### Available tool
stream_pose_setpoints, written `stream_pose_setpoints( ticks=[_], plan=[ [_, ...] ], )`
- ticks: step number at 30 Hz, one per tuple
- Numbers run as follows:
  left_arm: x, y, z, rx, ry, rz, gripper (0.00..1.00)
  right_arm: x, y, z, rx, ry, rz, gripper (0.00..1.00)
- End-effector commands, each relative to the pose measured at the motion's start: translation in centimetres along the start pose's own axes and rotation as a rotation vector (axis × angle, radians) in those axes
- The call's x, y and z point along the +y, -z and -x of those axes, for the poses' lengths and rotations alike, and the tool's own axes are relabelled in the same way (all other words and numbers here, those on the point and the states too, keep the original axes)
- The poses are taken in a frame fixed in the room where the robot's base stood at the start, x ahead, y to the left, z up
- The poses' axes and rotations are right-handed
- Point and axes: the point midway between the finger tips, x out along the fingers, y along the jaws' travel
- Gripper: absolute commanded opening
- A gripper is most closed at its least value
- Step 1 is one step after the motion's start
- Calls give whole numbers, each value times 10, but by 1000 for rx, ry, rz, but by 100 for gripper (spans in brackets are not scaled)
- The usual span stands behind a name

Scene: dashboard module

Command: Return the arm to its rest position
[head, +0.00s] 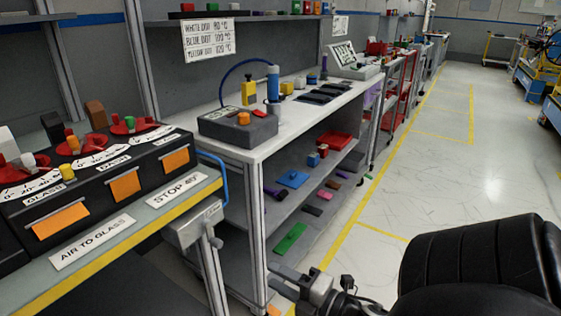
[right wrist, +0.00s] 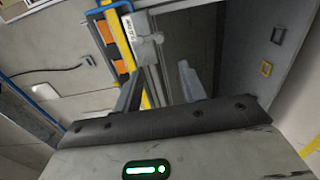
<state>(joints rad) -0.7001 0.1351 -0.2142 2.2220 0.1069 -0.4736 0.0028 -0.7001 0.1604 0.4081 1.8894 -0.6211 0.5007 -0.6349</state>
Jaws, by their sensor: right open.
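My right gripper (head: 288,288) is low in the middle of the head view, over the floor in front of the shelf bench, with my black arm behind it at right. In the right wrist view its two fingers (right wrist: 162,70) stand apart with nothing between them. It is open and clear of the dashboard module. The dark dashboard module (head: 95,190) with red dials, white scales and orange tags is at the left of the head view. My left gripper is not in view.
A yellow-edged bench (head: 140,250) carries the module. Beside it, a shelf bench (head: 258,150) holds a grey box with an orange button (head: 238,127), a blue cylinder (head: 273,83) and several small parts. The floor (head: 430,180) at right is open, marked with yellow lines.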

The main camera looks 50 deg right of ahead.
Motion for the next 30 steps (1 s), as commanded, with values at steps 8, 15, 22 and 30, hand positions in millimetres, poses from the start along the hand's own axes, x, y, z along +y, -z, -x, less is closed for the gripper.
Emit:
stream_pose_setpoints(
  ticks=[8,15,22,30],
  plan=[
    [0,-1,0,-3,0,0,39,0,0,0,0,-1,0,41],
    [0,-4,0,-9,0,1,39,0,0,0,0,-1,-1,41],
    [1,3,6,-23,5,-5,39,6,34,-19,-84,50,-395,41],
    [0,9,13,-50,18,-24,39,-15,172,-19,-258,439,-1360,41]
  ],
)
